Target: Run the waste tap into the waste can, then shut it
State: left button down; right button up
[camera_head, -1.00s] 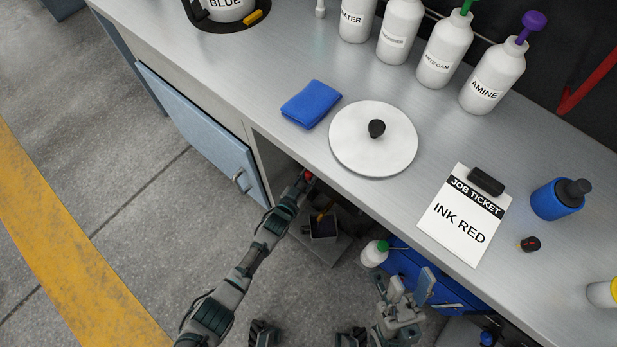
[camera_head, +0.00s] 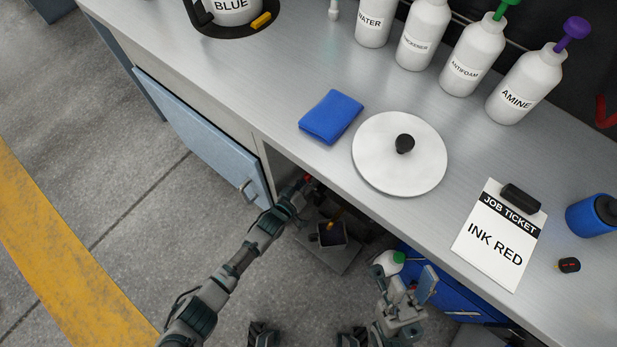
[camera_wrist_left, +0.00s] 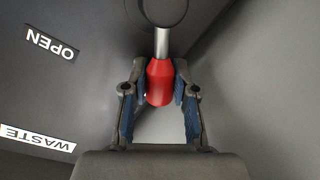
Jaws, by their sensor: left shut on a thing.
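The waste tap's red handle (camera_wrist_left: 159,82) sits on a metal stem in the left wrist view. My left gripper (camera_wrist_left: 160,92) is shut on it, one blue-padded finger on each side. In the head view my left arm reaches under the bench, and only a bit of the red handle (camera_head: 308,179) shows. An open, dark-inside grey container (camera_head: 331,236), apparently the waste can, stands below the bench, with a brass-coloured piece over it. I cannot tell whether liquid runs. My right gripper (camera_head: 410,287) is open and empty in front of the bench.
OPEN (camera_wrist_left: 50,43) and WASTE (camera_wrist_left: 38,132) labels are on the panel beside the tap. A blue cabinet door (camera_head: 205,140) hangs open left of my left arm. A white-capped bottle (camera_head: 390,262) and blue drawer unit (camera_head: 450,290) are near my right gripper. A lid (camera_head: 385,165) lies on the bench.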

pick_arm(q)
jog(key=shift+w+a+r, duration=0.2)
jog(key=shift+w+r, duration=0.05)
jog(key=shift+r, duration=0.05)
jog(key=c, duration=1)
grip_release()
jog(key=shift+f, duration=0.1)
jog(key=shift+o, duration=0.6)
jog(key=shift+f, duration=0.1)
jog(key=shift+s, duration=0.3)
jog(key=v, duration=1.1)
jog(key=shift+s, duration=0.2)
jog(key=shift+a, duration=0.15)
